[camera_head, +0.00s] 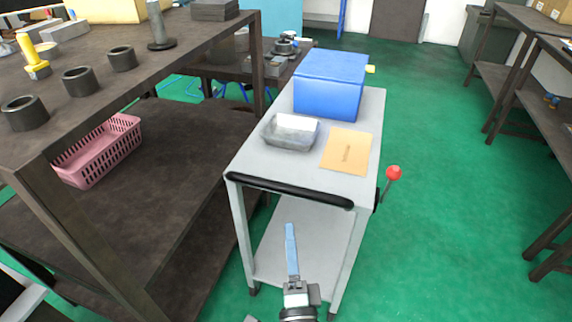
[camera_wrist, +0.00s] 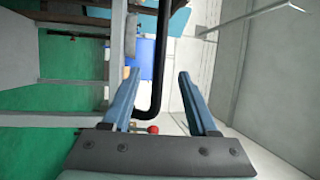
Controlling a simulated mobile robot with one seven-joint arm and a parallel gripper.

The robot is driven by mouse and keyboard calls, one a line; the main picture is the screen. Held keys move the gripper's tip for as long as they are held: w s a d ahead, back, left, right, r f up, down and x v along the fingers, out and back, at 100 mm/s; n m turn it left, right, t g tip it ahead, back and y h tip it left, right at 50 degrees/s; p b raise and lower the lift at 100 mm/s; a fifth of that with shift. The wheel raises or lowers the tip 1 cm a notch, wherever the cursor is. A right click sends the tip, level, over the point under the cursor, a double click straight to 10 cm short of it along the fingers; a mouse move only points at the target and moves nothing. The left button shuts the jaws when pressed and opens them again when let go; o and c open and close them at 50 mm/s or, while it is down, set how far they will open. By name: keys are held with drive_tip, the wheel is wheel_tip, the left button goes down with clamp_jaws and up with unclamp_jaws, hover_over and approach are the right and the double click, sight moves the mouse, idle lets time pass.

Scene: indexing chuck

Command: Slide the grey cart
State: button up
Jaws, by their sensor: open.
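The grey cart (camera_head: 310,180) stands in the middle of the head view, with a black bar handle (camera_head: 290,190) across its near end. My gripper (camera_head: 291,230) is just below the handle in the head view, in front of the cart's open lower part. In the wrist view my gripper (camera_wrist: 158,75) is open, with its two blue fingers apart. The black handle (camera_wrist: 157,70) runs lengthwise through the gap between them and bends near the palm. I see no finger touching it, and cannot tell its exact depth between them.
On the cart are a blue box (camera_head: 330,85), a grey tray (camera_head: 290,131) and a tan folder (camera_head: 347,149). A red-knobbed lever (camera_head: 393,173) sticks out at its right side. A dark workbench (camera_head: 150,75) stands close on the left. Green floor (camera_head: 440,200) is clear on the right.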

sight(285, 188)
drive_tip(key=b+x, duration=0.3)
drive_tip(key=x, duration=1)
clamp_jaws()
idle(1.2)
